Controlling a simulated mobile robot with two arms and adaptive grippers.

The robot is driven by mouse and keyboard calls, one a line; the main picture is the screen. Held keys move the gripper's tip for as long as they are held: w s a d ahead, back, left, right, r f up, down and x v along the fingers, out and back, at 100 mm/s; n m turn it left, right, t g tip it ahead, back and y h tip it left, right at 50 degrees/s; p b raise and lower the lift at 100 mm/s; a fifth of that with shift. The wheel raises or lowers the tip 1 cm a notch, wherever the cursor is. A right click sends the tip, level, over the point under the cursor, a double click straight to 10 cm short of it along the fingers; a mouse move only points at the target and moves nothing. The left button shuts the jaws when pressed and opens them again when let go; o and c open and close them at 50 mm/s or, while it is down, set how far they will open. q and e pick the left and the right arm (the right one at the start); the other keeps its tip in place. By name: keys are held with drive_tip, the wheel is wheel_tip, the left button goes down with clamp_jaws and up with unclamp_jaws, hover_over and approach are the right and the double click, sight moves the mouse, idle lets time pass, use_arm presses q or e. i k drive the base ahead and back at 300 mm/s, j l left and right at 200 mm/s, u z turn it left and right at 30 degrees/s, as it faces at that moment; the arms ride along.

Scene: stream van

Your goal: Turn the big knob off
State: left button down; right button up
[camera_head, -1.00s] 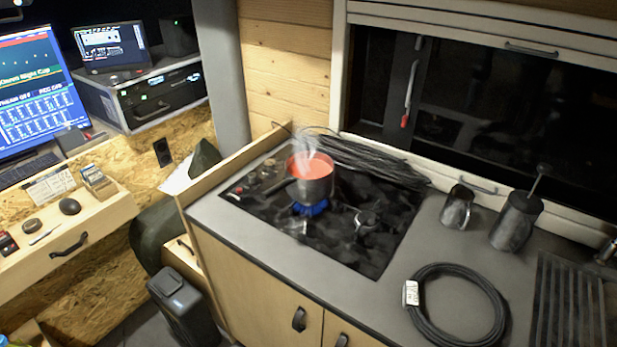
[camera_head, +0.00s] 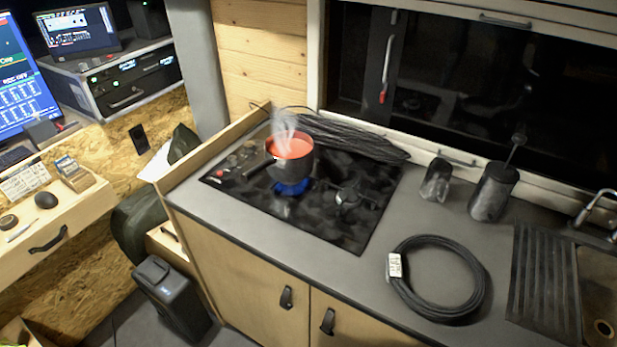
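A black glass hob (camera_head: 345,220) is set into the grey counter. Its small knobs (camera_head: 232,160) sit in a group at the hob's left end, partly behind the pot handle; I cannot tell which one is the big knob or how it is turned. A dark pot (camera_head: 291,168) with orange-red contents stands over a lit blue flame (camera_head: 290,187), and steam rises from it. Its handle points left toward the knobs. Neither of my grippers is in view.
A coiled black cable (camera_head: 437,312) with a white label lies on the counter (camera_head: 330,275) at the front right. A metal mug (camera_head: 436,180) and a dark pitcher (camera_head: 493,192) stand near the window. A sink (camera_head: 600,285) is at the right. A wooden ledge (camera_head: 215,140) borders the hob's left side. A dark bin (camera_head: 170,295) stands on the floor.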

sight(249, 145)
drive_tip(key=i+j+z, duration=0.1)
drive_tip(key=j+z, duration=0.75)
drive_tip(key=j, duration=0.15)
